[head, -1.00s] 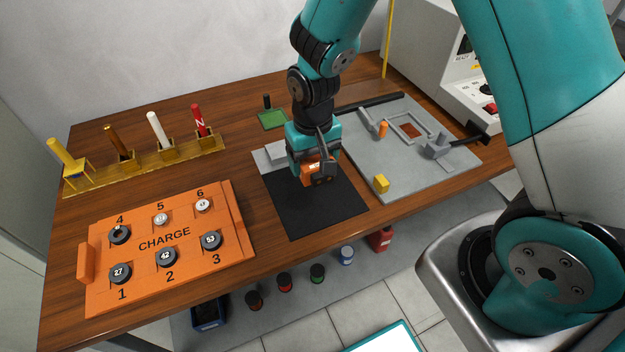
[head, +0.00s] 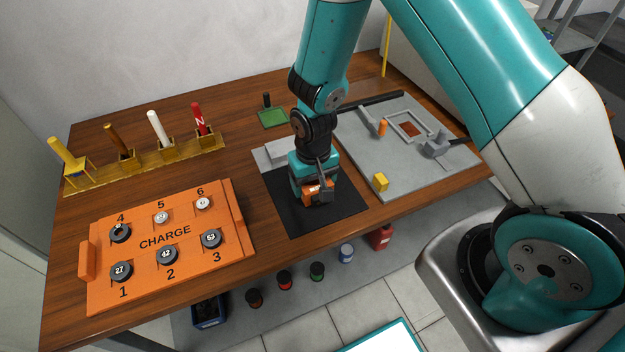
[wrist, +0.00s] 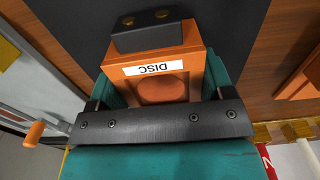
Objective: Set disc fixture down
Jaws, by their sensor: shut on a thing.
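The disc fixture (head: 314,190) is an orange block with a dark top piece. In the wrist view the disc fixture (wrist: 155,62) shows a white DISC label and a round orange recess. My gripper (head: 316,194) is shut on it, with teal jaws on both sides. It is low over the black mat (head: 290,220), near the mat's middle. I cannot tell whether the fixture's underside touches the mat, as my gripper hides part of it.
The orange CHARGE tray (head: 130,262) with numbered discs lies to the left. A grey plate (head: 400,175) with a yellow block (head: 380,182) lies to the right. A light grey piece (head: 275,153) sits behind the mat. The mat's front is bare.

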